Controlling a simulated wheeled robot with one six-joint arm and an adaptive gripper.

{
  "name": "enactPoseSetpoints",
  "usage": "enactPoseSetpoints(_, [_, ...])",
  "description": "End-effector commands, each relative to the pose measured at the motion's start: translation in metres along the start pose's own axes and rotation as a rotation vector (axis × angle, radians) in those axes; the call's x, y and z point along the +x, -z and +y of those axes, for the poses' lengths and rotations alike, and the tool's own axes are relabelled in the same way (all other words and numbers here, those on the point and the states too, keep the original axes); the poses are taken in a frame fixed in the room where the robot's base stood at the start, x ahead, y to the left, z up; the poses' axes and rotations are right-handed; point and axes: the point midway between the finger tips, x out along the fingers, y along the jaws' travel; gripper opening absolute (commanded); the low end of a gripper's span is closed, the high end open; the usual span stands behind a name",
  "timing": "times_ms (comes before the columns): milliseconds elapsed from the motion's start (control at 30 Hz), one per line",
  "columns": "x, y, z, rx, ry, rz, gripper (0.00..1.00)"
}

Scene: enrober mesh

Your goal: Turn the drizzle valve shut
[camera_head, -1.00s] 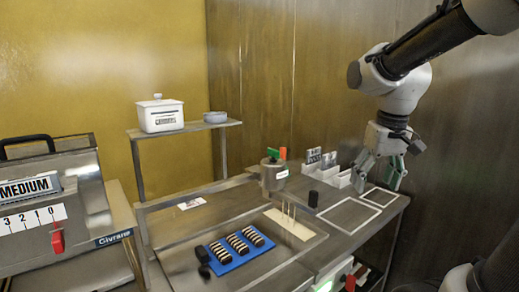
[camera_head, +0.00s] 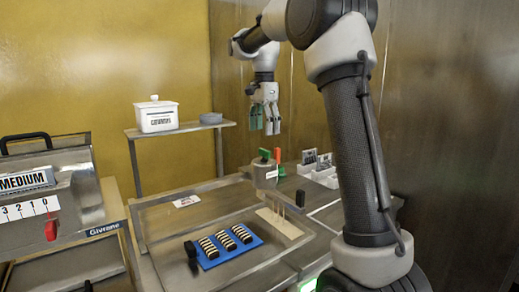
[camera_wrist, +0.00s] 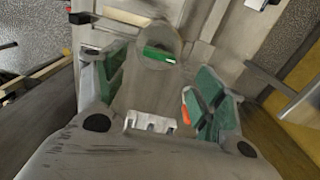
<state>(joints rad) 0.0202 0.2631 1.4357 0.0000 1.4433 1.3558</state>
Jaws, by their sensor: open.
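A small grey metal pot (camera_head: 264,176) stands at the back of the metal work surface. In the wrist view the green handle (camera_wrist: 158,54) shows on the round pot, beyond the green finger pads. The orange-red handle (camera_wrist: 186,113) shows beside the right finger.
A blue mat (camera_head: 246,254) with striped bars lies in the tray area. A white lidded box (camera_head: 156,117) stands on a back shelf. A machine (camera_head: 75,190) with a red lever (camera_head: 51,228) is at the left. White bins (camera_head: 325,176) sit right of the pot.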

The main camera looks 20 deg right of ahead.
Motion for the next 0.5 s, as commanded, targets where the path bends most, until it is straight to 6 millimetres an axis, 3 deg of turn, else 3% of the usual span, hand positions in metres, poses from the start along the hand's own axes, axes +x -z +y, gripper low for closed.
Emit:
enactPoseSetpoints(300, [0.049,0.000,0.001,0.004,-0.003,-0.001,0.70])
enactPoseSetpoints(500, [0.072,0.000,0.000,0.003,-0.002,-0.001,0.70])
